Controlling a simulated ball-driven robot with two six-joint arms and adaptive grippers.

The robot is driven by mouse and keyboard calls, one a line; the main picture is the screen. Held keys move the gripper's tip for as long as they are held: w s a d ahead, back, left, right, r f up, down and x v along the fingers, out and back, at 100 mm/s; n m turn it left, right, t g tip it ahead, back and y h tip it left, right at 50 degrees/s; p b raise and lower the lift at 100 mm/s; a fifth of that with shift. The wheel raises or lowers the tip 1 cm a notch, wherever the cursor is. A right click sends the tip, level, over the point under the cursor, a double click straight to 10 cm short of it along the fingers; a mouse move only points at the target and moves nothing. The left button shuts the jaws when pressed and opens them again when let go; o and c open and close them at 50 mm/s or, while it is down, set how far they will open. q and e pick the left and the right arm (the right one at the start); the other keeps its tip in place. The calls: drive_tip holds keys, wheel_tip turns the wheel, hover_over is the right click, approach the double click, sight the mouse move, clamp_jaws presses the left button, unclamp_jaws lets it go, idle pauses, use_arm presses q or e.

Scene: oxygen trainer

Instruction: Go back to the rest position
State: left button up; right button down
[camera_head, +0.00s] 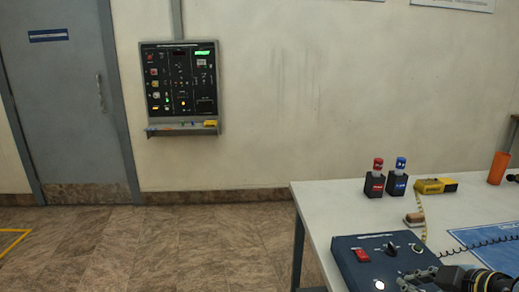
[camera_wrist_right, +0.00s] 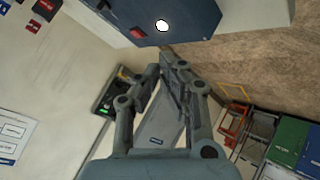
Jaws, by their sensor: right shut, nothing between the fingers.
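My right gripper (camera_head: 408,282) shows at the bottom right of the head view, over the front of the dark blue control box (camera_head: 375,262). In the right wrist view its two fingers (camera_wrist_right: 168,68) come together at the tips, shut with nothing between them. The control box (camera_wrist_right: 150,14) is at the top of that view, apart from the fingertips in the picture. My left gripper is in neither view.
A wall panel (camera_head: 181,80) hangs beside a grey door (camera_head: 65,100). The floor left of the table is clear.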

drive_tip(key=s+a+r+m+g+h, duration=0.1)
drive_tip(key=s+m+g+h, duration=0.3)
drive_tip(key=s, duration=0.7)
drive_tip(key=s+a+r+m+g, duration=0.1)
drive_tip(key=s+r+m+g, duration=0.1)
drive_tip(key=s+m, duration=0.65)
drive_tip(key=s+d+f+n+g+b, duration=0.1)
drive_tip(key=s+f+b, duration=0.15)
drive_tip(key=f, duration=1.25)
drive_tip(key=s+d+f+n+b, duration=0.1)
drive_tip(key=s+d+f+b, duration=0.15)
drive_tip(key=f, duration=1.25)
use_arm(q)
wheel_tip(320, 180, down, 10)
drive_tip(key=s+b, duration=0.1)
drive_tip(key=b, duration=0.4)
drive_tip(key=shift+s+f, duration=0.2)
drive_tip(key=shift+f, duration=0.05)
use_arm(e)
drive_tip(key=s+f+g, duration=0.1)
drive_tip(key=s+f, duration=1.8)
drive_tip(key=f, duration=0.4)
drive_tip(key=shift+d, duration=0.35)
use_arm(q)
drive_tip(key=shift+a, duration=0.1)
use_arm(e)
drive_tip(key=shift+m+g, duration=0.25)
drive_tip(key=shift+g, duration=0.05)
